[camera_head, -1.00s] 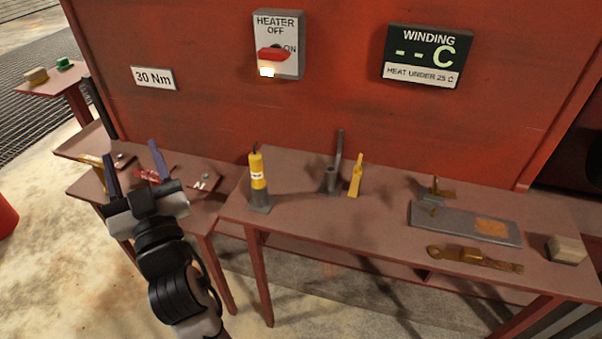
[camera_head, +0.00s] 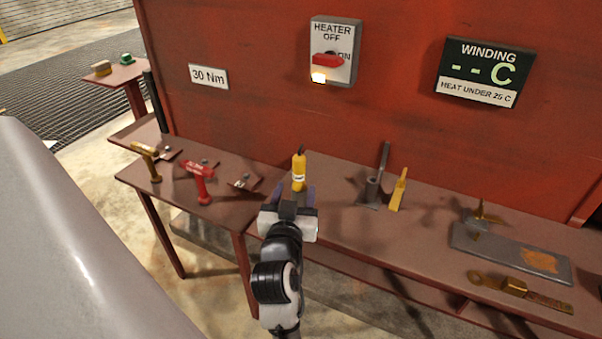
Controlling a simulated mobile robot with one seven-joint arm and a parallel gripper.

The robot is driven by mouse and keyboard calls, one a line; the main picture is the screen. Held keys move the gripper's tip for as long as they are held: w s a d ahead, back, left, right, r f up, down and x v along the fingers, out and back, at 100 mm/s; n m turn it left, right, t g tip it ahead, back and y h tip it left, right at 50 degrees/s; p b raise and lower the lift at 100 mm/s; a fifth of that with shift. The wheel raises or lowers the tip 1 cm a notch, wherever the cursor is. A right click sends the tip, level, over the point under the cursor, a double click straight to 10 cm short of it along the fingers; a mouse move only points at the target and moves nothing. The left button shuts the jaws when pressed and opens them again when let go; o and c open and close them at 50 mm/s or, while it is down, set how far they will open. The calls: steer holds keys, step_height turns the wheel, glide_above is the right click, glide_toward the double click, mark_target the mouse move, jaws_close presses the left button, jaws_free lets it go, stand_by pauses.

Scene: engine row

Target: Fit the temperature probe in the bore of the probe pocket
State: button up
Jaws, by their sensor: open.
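A yellow cylinder with a white band and a dark top, which looks like the temperature probe (camera_head: 299,172), stands upright at the left end of the long table. Its grey base is mostly hidden behind my gripper. My gripper (camera_head: 293,191) is open, its two blue fingers on either side of the cylinder's lower part in the picture. I cannot tell whether they touch it or are still in front of it. To the right, a short grey upright tube on a foot, with a taller rod behind it, may be the probe pocket (camera_head: 371,190); its bore cannot be made out.
A yellow upright piece (camera_head: 398,190) stands right beside the grey tube. A grey plate (camera_head: 500,250) and a brass-coloured strap tool (camera_head: 515,287) lie farther right. A red tool (camera_head: 199,180) and a yellow tool (camera_head: 147,160) stand on the left table. The red wall closes the back.

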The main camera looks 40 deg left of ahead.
mark_target(301, 172)
steer(key=p+x, duration=0.2)
steer(key=x, duration=0.6)
steer(key=shift+f, duration=0.2)
steer(key=c, duration=1.1)
steer(key=shift+r, duration=0.1)
